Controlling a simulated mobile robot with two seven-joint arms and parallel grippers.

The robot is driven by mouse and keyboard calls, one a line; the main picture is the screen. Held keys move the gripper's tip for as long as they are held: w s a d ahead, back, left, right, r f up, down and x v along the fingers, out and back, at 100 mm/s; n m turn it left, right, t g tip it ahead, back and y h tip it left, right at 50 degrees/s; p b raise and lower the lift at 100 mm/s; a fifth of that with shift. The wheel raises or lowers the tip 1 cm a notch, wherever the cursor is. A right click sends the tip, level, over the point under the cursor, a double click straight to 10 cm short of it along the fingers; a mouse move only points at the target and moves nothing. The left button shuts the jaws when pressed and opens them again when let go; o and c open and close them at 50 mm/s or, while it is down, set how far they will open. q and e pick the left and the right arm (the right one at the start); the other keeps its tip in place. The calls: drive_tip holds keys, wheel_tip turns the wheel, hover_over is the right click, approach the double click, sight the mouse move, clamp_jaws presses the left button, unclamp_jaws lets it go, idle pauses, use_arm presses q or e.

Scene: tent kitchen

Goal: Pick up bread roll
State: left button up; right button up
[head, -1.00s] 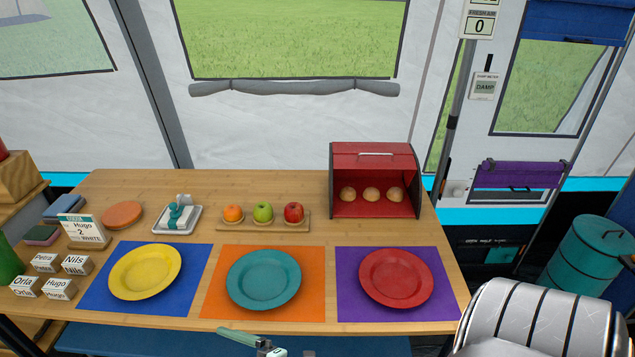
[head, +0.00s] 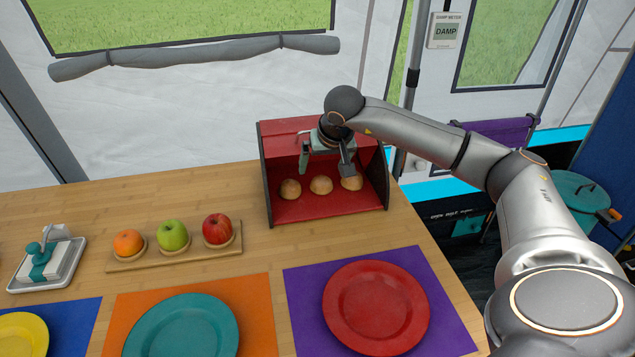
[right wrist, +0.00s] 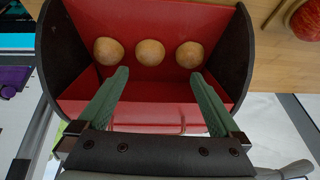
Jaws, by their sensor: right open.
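Three round brown bread rolls sit in a row inside the open red bread box (head: 300,212): the left roll (head: 290,189), the middle roll (head: 321,185) and the right roll (head: 352,182). They also show in the right wrist view, with the middle roll (right wrist: 150,52) between the fingers' lines. My right gripper (head: 325,169) is open and empty at the front of the box, above the rolls. Its right finger partly covers the right roll in the head view. In the right wrist view the fingertips (right wrist: 158,75) are apart from every roll. My left gripper is out of view.
The bread box's dark side walls (head: 265,180) and red lid (head: 290,130) stand close around my right gripper. A board (head: 190,254) with an orange, a green apple and a red apple lies left. A red plate (head: 376,308) lies in front.

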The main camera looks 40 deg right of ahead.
sight(323, 181)
drive_tip(key=shift+h, duration=0.4)
drive_tip(key=w+d+f, duration=0.2)
drive_tip(key=f, duration=0.1)
drive_tip(key=d+f+b, duration=0.1)
drive_tip(key=f, duration=0.1)
drive_tip(key=shift+w+d+f, duration=0.1)
drive_tip(key=shift+w+d, duration=0.05)
drive_tip(key=shift+w, duration=0.25)
drive_tip(key=x, duration=0.3)
drive_tip(key=b+x, duration=0.1)
drive_tip(key=shift+f, duration=0.5)
drive_tip(key=shift+w+f, duration=0.2)
drive_tip(key=shift+f, duration=0.15)
drive_tip(key=shift+r, duration=0.1)
drive_tip(key=c, duration=1.2)
drive_tip(key=shift+c, duration=0.2)
drive_tip(key=shift+r, duration=0.1)
